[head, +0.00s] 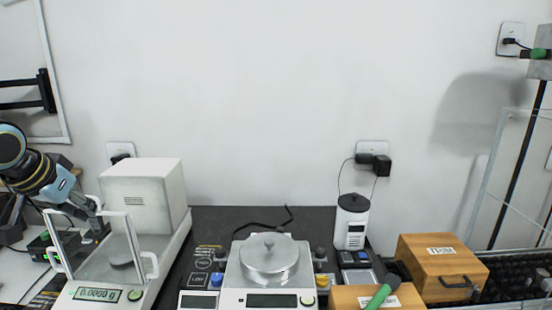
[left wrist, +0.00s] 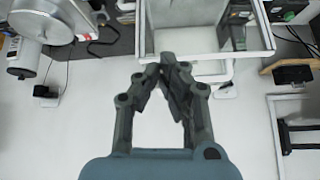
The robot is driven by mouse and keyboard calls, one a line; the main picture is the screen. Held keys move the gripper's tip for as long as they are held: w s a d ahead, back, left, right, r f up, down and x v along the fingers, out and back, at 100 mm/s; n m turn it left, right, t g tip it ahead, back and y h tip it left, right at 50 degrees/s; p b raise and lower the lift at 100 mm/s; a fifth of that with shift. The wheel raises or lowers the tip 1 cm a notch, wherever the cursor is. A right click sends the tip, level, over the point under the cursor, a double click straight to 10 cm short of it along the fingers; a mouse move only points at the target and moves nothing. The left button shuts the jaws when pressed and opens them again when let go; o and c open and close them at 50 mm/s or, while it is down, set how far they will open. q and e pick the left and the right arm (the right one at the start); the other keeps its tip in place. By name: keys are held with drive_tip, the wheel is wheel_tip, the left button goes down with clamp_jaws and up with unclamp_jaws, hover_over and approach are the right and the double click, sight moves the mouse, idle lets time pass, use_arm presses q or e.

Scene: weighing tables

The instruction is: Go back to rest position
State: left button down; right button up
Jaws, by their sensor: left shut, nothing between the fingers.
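My left gripper (head: 88,212) comes in from the left, beside the left side of the analytical balance (head: 146,195), partly behind its glass shield. The left wrist view shows its fingers (left wrist: 168,62) shut with nothing between them. They point toward the glass chamber frame (left wrist: 225,52) of that balance; whether they touch it I cannot tell. My right gripper is in neither view.
A precision balance (head: 267,296) with a lidded round pan (head: 269,258) stands in the middle. A white canister (head: 351,225), a wooden box (head: 440,262) and a green-handled tool (head: 382,294) are to the right.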

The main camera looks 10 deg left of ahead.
use_arm(q)
drive_tip(key=s+d+f+m+g, duration=0.1)
drive_tip(key=s+d+f, duration=0.35)
drive_tip(key=s, duration=0.25)
drive_tip(key=s+d+f+g, duration=0.1)
drive_tip(key=s+d+f, duration=0.3)
drive_tip(key=s+d, duration=0.2)
drive_tip(key=s+d+g, duration=0.1)
drive_tip(key=s+d, duration=0.2)
drive_tip(key=s, duration=0.5)
drive_tip(key=s+d+g, duration=0.1)
drive_tip(key=s+d, duration=0.1)
drive_tip(key=s, duration=0.6)
drive_tip(key=s+a+f+g+b, duration=0.2)
drive_tip(key=f+b, duration=0.9)
drive_tip(key=f, duration=2.9)
drive_tip(key=s+a+f+b, duration=0.1)
drive_tip(key=s+f+b, duration=0.6)
drive_tip(key=s+f, duration=1.1)
wheel_tip(320, 180, down, 4)
drive_tip(key=shift+s+r+n, duration=0.2)
drive_tip(key=shift+s+n, duration=0.2)
drive_tip(key=shift+a+g, duration=0.1)
drive_tip(key=shift+g, duration=0.2)
